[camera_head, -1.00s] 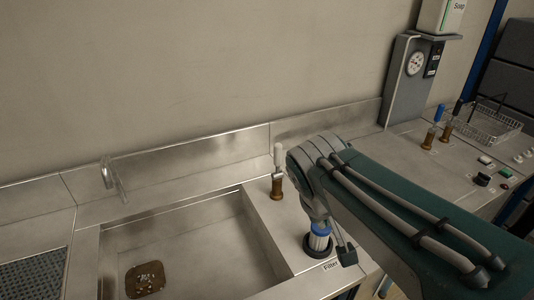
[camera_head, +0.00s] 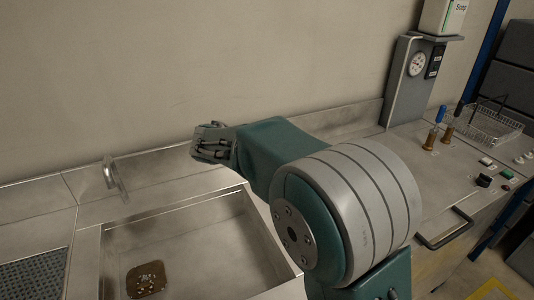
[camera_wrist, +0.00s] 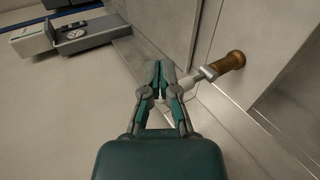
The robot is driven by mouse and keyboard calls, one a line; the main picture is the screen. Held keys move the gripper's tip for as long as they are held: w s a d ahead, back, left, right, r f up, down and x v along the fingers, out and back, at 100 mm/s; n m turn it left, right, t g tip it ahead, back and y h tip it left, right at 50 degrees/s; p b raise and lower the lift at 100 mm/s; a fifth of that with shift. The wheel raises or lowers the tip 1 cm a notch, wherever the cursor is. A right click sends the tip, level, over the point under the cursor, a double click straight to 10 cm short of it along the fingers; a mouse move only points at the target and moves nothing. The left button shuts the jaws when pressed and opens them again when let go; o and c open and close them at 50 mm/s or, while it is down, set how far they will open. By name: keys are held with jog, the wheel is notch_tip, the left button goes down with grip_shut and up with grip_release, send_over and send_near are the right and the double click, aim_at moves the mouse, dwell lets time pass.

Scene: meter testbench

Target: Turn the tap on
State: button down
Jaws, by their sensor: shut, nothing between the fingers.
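The tap's metal spout (camera_head: 115,178) rises behind the left part of the sink (camera_head: 190,210). The tap valve, with a brown base (camera_wrist: 230,62) and a pale lever (camera_wrist: 186,84), shows in the wrist view, right of my fingertips. In the head view my arm hides it. My gripper (camera_wrist: 160,68) is shut and empty, its fingertips close to the lever's end. I cannot tell whether they touch it. In the head view my gripper (camera_head: 208,143) is above the sink's back edge, near the wall.
A blue-handled valve (camera_head: 440,115) and a dark-handled valve (camera_head: 456,114) stand on the right counter beside a wire basket (camera_head: 490,125). A gauge panel (camera_head: 412,75) stands at the back. A drain (camera_head: 146,279) is in the sink. Space above the sink is clear.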

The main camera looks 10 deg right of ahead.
jog(key=w+a+f+n+t+h, duration=0.1)
jog(key=w+a+f+t+h, duration=0.3)
jog(key=w+a, duration=0.6)
jog(key=a+f+t, duration=0.1)
jog(key=a+f, duration=0.1)
jog(key=shift+w+a+n+h, duration=0.3)
jog(key=shift+n, duration=0.1)
jog(key=w+d, duration=0.1)
jog(key=d, duration=1)
jog(key=shift+w+d, duration=0.25)
jog(key=shift+w, duration=0.1)
